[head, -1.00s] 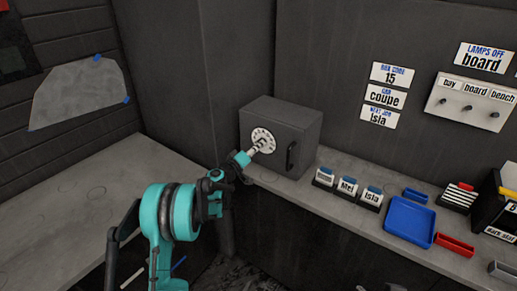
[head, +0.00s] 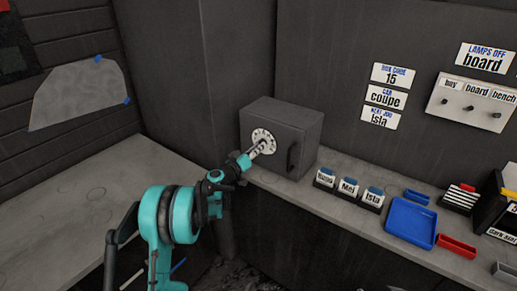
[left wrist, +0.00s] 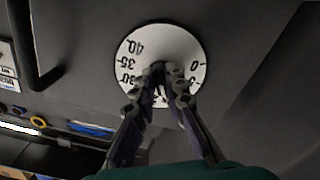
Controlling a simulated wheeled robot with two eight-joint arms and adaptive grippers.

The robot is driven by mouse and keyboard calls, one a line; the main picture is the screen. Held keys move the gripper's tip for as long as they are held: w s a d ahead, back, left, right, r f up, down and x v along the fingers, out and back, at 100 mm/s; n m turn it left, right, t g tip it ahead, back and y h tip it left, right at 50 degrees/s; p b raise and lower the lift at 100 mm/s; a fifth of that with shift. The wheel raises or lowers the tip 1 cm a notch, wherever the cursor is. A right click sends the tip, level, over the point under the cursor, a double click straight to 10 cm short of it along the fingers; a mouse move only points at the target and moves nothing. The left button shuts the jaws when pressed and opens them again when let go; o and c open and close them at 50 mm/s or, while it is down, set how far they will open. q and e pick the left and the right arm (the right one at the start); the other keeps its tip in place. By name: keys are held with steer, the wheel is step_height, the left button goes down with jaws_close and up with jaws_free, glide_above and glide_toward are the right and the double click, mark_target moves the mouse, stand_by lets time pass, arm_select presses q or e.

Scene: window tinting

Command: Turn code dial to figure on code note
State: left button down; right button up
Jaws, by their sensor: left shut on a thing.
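The code dial (head: 258,133) is a white disc with dark figures on the front of a dark grey box (head: 290,118). My left gripper (head: 262,148) is shut on the middle of the dial. In the left wrist view the dial (left wrist: 158,38) shows 40, 35 and 30 on its left and 0 and 5 on its right. The gripper fingers (left wrist: 163,82) hide its centre and lower figures. The code note (head: 393,76) on the wall reads "BOX CODE 15". My right gripper is not in view.
The box has a dark handle (head: 293,155) right of the dial. Name blocks (head: 348,189), a blue tray (head: 410,222) and a red tray (head: 456,246) stand along the bench to the right. The left worktop (head: 50,220) is largely bare.

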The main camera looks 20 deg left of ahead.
arm_select(q)
steer(key=shift+d, duration=0.1)
steer(key=c, duration=1.6)
jaws_free()
steer(key=shift+o, duration=0.2)
steer(key=v, duration=1.2)
